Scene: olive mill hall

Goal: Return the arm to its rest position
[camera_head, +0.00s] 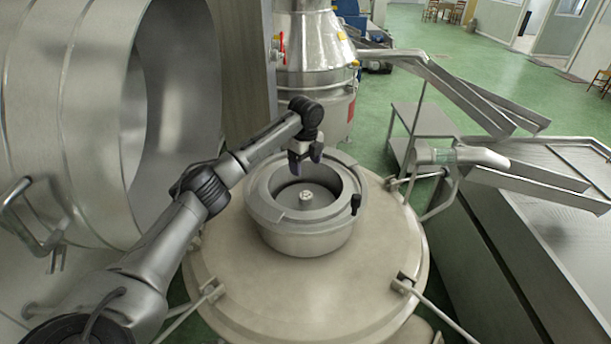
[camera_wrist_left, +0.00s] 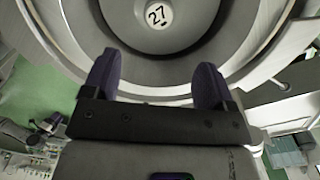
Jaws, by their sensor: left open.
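My left arm comes in from the left in the head view, and my left gripper (camera_head: 305,158) hangs over the far rim of a round metal bowl (camera_head: 312,236). The gripper is open, with nothing between its fingers. In the left wrist view its two dark purple fingers (camera_wrist_left: 153,88) stand wide apart in front of the bowl. My right gripper is not in view.
The bowl sits on a large round cream lid (camera_head: 300,300). A big open metal drum (camera_head: 60,110) stands at the left. A metal tank (camera_head: 316,60) stands behind. Metal chutes (camera_head: 470,95) and a long trough (camera_head: 560,210) are at the right. Green floor (camera_head: 420,35) is open at the back.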

